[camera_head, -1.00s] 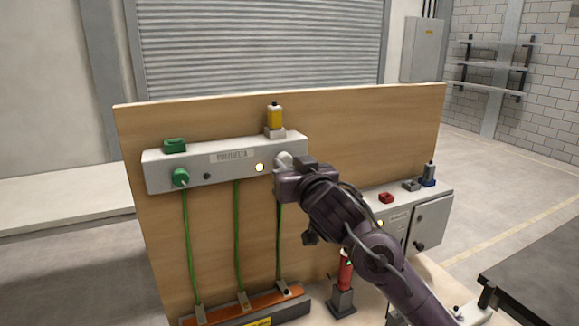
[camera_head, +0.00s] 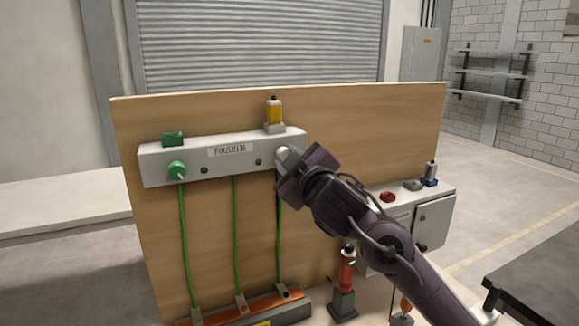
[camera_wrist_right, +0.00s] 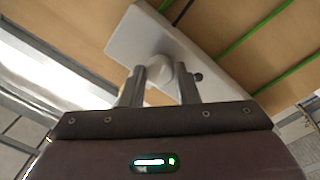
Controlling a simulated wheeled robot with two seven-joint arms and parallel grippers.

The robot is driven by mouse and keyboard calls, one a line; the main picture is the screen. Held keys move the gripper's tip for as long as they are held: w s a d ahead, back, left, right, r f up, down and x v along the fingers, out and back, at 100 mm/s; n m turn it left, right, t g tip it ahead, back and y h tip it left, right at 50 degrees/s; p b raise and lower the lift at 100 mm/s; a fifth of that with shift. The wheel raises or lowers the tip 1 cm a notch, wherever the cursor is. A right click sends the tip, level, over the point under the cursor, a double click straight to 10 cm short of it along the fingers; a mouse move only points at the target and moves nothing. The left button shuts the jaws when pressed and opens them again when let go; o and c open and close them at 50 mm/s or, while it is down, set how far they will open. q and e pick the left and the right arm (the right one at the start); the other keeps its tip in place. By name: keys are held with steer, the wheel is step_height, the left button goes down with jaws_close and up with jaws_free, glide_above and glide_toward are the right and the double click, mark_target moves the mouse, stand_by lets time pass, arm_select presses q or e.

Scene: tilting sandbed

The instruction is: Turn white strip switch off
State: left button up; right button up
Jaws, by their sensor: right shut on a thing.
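The pale grey strip (camera_head: 222,165) is fixed across the wooden board, with a white round switch (camera_head: 283,153) near its right end. My right gripper (camera_head: 286,168) is at this switch and partly covers it. In the right wrist view the two fingers (camera_wrist_right: 162,78) are closed around the white switch (camera_wrist_right: 161,66), one on each side. The small round lamp (camera_head: 258,162) left of the switch looks dark. The switch's exact angle is hidden by the gripper. My left gripper is out of view.
A green knob (camera_head: 177,170) sits at the strip's left end. A yellow part (camera_head: 274,111) stands on top. Green cables (camera_head: 236,240) hang below. A grey box (camera_head: 433,220) and a red cylinder (camera_head: 347,269) are near my right arm.

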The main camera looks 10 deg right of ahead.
steer(key=shift+f+n+b, duration=0.1)
steer(key=shift+n+b, duration=0.3)
steer(key=shift+n, duration=0.9)
steer(key=o, duration=1)
steer(key=shift+s, duration=0.15)
steer(key=s, duration=0.2)
steer(key=s+d, duration=0.1)
steer(key=s, duration=0.2)
steer(key=s+b, duration=0.1)
steer(key=s, duration=0.1)
steer(key=shift+s+d+f, duration=0.1)
steer(key=shift+s+d, duration=0.1)
steer(key=shift+s, duration=0.05)
